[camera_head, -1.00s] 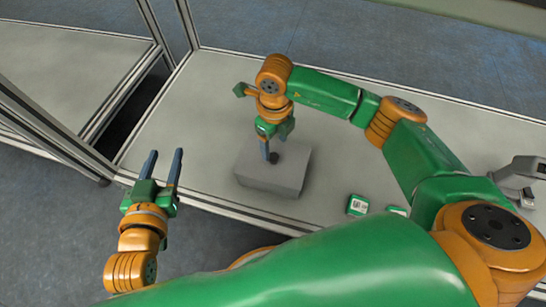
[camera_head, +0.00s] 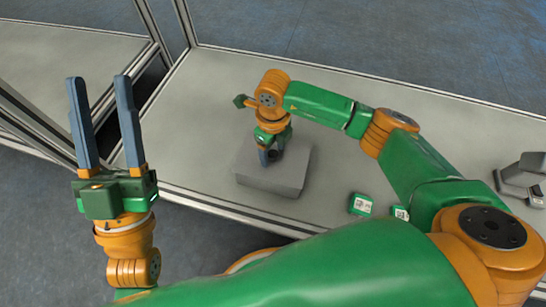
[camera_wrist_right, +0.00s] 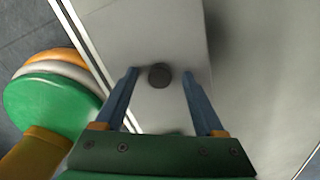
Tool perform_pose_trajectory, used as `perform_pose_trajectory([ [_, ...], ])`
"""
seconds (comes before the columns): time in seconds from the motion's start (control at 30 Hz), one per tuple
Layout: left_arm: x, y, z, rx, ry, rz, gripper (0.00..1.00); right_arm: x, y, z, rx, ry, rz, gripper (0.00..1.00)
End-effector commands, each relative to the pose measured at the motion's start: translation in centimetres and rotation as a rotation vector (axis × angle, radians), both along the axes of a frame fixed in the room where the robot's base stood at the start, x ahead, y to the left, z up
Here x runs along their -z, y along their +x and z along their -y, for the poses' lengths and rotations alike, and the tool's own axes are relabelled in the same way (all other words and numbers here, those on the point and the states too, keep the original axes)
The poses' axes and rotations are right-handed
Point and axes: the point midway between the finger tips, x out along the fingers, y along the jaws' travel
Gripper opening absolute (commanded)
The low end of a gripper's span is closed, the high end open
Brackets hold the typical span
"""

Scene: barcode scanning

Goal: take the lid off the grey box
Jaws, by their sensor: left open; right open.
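The grey box (camera_head: 272,180) stands on the table near its front edge, with its lid on. In the right wrist view the lid's flat top (camera_wrist_right: 150,30) carries a round dark knob (camera_wrist_right: 159,76). My right gripper (camera_head: 270,160) points down over the box. Its two blue fingers are open on either side of the knob, with a gap on both sides, as the right wrist view (camera_wrist_right: 160,82) shows. My left gripper (camera_head: 99,80) is open and empty, raised at the left, apart from the box.
Small green-and-white boxes (camera_head: 361,204) lie right of the grey box, a second one (camera_head: 400,213) partly behind my arm. A grey device (camera_head: 522,180) stands at the right edge. The table (camera_head: 210,90) is clear behind the box. Metal frame posts rise at the left.

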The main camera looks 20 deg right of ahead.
Motion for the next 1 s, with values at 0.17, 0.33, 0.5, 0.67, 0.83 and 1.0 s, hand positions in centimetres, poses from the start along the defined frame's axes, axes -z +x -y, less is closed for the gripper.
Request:
perform_pose_trajectory([
  [0.17,-0.1,-0.1,0.0,0.001,-0.001,0.008,0.50,0.0,0.0,0.0,0.000,0.000,0.000,0.71],
  [0.33,-0.1,-0.1,0.0,0.000,-0.002,0.007,0.50,0.0,0.0,0.0,0.000,0.000,0.000,0.42],
  [0.5,-0.1,-0.1,0.0,0.000,-0.001,0.005,0.50,0.0,0.0,0.0,0.000,0.000,0.000,0.00],
  [0.67,-0.1,-0.1,0.0,0.001,-0.002,0.004,0.50,0.0,0.0,0.0,0.000,0.000,0.000,0.00],
  [0.83,-0.1,0.0,0.0,0.001,-0.001,0.000,0.50,-0.1,0.0,0.0,0.000,0.000,0.000,0.00],
  [1.0,1.5,1.7,0.0,-0.014,0.030,-0.123,0.50,-1.1,0.0,0.0,0.000,0.001,0.001,0.00],
])
